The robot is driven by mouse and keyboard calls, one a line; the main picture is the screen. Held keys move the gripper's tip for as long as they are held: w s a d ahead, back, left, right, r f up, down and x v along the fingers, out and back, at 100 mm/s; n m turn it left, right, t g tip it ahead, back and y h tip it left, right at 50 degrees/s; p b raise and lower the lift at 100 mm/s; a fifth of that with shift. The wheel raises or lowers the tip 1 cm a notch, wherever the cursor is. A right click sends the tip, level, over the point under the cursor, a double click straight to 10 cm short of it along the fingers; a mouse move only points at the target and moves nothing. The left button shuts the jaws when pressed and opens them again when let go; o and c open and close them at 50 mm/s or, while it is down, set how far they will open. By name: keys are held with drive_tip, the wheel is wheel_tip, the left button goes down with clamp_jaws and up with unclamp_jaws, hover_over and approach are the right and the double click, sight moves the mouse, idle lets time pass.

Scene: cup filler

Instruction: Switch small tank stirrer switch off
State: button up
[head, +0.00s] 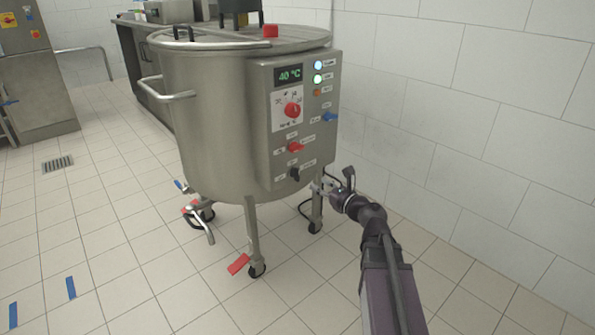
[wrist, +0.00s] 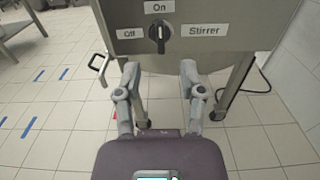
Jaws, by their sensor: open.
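The small tank (head: 215,120) is a steel vessel on wheeled legs with a control panel (head: 262,150) on its right side. The stirrer switch (head: 295,174) is a small black knob at the bottom of the panel. In the wrist view the stirrer switch (wrist: 159,38) stands upright, below the "On" label and between "Off" on the left and "Stirrer" on the right. My gripper (wrist: 160,72) is open and empty, its two fingers apart below the switch. In the head view my gripper (head: 325,184) is just right of and below the switch, near the panel's lower edge.
Above the stirrer switch are a red switch (head: 295,147), a red dial (head: 292,109) and a blue switch (head: 329,116). A white tiled wall (head: 440,90) is close on the right. Tank legs (head: 252,235) stand below the panel. The floor at left is mostly clear.

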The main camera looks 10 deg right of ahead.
sight(299, 171)
drive_tip(key=x, duration=1)
drive_tip(key=shift+w+a, duration=0.2)
drive_tip(key=shift+w, duration=0.1)
clamp_jaws()
